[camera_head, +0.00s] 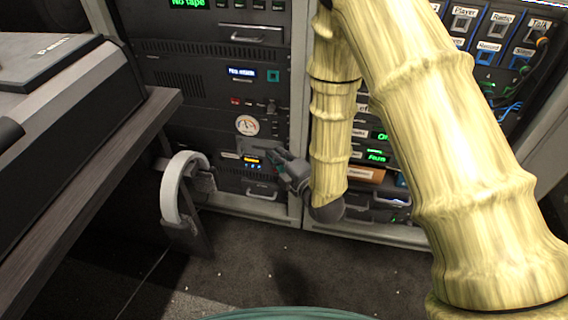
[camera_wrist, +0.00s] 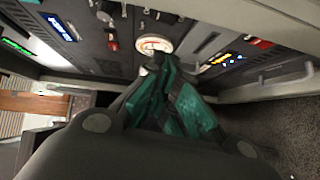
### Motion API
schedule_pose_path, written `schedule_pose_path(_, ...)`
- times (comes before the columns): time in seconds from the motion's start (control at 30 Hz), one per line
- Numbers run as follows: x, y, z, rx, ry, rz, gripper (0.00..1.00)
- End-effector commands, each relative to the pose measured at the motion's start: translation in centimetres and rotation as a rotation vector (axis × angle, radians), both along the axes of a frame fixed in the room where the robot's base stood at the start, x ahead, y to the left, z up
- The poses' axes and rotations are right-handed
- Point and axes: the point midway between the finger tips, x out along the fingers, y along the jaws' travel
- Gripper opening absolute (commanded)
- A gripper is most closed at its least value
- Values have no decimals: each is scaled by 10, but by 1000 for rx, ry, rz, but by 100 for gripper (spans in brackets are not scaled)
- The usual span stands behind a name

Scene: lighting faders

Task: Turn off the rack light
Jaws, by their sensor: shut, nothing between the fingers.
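The dark equipment rack (camera_head: 170,60) stands at the back, with stacked panels of displays, knobs and small switches. I cannot tell which control belongs to the rack light. My gripper (camera_head: 280,155) is shut and empty in front of the rack's lower panels, just right of a small orange-lit display (camera_head: 252,160). In the wrist view my gripper (camera_wrist: 162,62) has its green fingers together, pointing at the round white gauge (camera_wrist: 155,44). A red switch (camera_wrist: 112,43) is left of the gauge and a red control (camera_wrist: 262,43) is to its right. Contact with the panel cannot be told.
A desk edge (camera_head: 120,130) and a white curved object (camera_head: 178,190) are on the left. Another rack panel with labelled buttons (camera_head: 490,30) and hanging cables is at the right. The dark floor (camera_head: 270,250) in front of the rack looks mostly open.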

Motion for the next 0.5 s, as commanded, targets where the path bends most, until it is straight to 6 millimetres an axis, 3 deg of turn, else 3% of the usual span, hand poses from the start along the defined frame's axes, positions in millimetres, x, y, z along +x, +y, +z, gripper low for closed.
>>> schedule_pose_path(0.23, 36, 21, -5, 1, -3, 0, 0)
schedule_pose_path(0.5, 65, 11, -9, 1, 0, -1, 0)
